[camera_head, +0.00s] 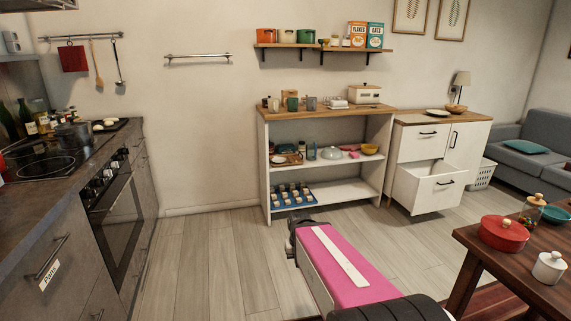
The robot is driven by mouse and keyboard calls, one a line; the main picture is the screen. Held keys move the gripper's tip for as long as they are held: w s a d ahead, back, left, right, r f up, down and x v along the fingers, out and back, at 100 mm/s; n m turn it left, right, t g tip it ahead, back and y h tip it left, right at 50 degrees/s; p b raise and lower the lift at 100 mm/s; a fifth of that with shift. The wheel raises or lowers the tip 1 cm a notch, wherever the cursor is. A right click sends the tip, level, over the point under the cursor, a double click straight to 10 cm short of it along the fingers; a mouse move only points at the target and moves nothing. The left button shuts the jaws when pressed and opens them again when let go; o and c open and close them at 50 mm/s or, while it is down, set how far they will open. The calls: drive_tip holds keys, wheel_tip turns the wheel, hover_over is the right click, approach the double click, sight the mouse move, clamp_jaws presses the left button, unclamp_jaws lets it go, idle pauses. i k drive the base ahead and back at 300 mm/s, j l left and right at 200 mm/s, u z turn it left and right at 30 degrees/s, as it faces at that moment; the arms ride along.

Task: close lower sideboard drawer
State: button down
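The white sideboard (402,136) with a wooden top stands at the right against the back wall. Its lower drawer (437,190) is pulled out, with a dark handle (445,181) on its front. The upper drawer (424,143) above it is shut. The cupboard door to the right of the drawers looks shut. My arm reaches into the bottom middle of the view, with a pink and white link and a dark joint at its far end. I see no gripper fingers, and nothing of mine touches the drawer.
An open shelf unit (323,144) stands left of the sideboard. A wooden table (485,251) with a red pot (503,234) fills the lower right. A white basket (482,175) stands right of the sideboard. Kitchen counters line the left. Floor before the shelf is clear.

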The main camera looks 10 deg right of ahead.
sight(429, 186)
drive_tip(key=i+z, duration=0.25)
drive_tip(key=i, duration=0.3)
drive_tip(key=i+j+z, duration=0.1)
drive_tip(key=i+z, duration=0.15)
drive_tip(key=i, duration=0.3)
drive_tip(key=i+j+z, duration=0.25)
drive_tip(key=i, duration=0.35)
drive_tip(key=i+l+z, duration=0.25)
drive_tip(key=i, duration=0.3)
drive_tip(key=i+l+z, duration=0.1)
drive_tip(key=i+z, duration=0.2)
drive_tip(key=i, duration=0.25)
drive_tip(key=i+l+u, duration=0.1)
drive_tip(key=i+l, duration=0.35)
drive_tip(key=i, duration=0.15)
